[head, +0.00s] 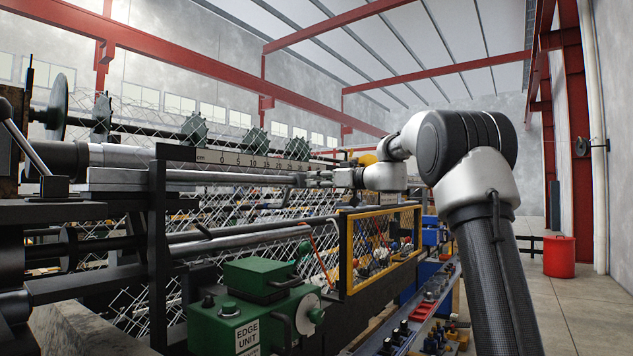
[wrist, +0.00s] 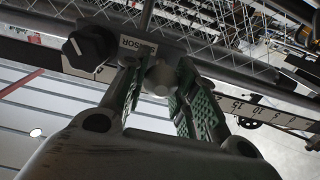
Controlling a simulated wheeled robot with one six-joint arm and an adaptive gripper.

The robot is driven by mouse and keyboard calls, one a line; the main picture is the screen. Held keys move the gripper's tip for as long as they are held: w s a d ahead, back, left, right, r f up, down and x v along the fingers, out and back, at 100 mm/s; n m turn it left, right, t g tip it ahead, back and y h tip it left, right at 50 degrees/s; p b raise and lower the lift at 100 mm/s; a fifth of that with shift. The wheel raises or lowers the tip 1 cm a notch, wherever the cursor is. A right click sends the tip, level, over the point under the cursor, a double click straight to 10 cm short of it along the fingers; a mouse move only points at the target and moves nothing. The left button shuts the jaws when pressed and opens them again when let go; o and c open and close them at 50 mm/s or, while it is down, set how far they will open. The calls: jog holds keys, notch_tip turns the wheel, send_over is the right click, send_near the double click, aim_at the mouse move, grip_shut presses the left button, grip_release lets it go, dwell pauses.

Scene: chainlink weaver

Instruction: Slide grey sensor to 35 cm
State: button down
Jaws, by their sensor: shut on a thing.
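The grey sensor (wrist: 137,48) is a small block marked SENSOR, with a black knob (wrist: 86,46) on one side, set on a metal rail. My gripper (wrist: 163,90) has its green-padded fingers closed around the sensor's rounded grey grip. In the head view my gripper (head: 338,178) reaches in from the right to the rail, near the right end of the visible scale. The scale (head: 250,160) carries cm marks, with 0 to 25 readable. In the wrist view part of the scale (wrist: 262,112) shows to the right. The sensor's exact reading cannot be told.
A green edge unit (head: 250,312) stands in front of the machine. A yellow-framed mesh guard (head: 382,245) sits below my arm. Chain-link mesh and bars lie behind the rail. A red bin (head: 559,257) stands on open floor at the right.

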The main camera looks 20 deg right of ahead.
jog(key=c, duration=1.1)
grip_release()
jog(key=shift+s+d, duration=0.1)
jog(key=v, duration=1.1)
jog(key=shift+s+d, duration=0.2)
jog(key=shift+s, duration=0.1)
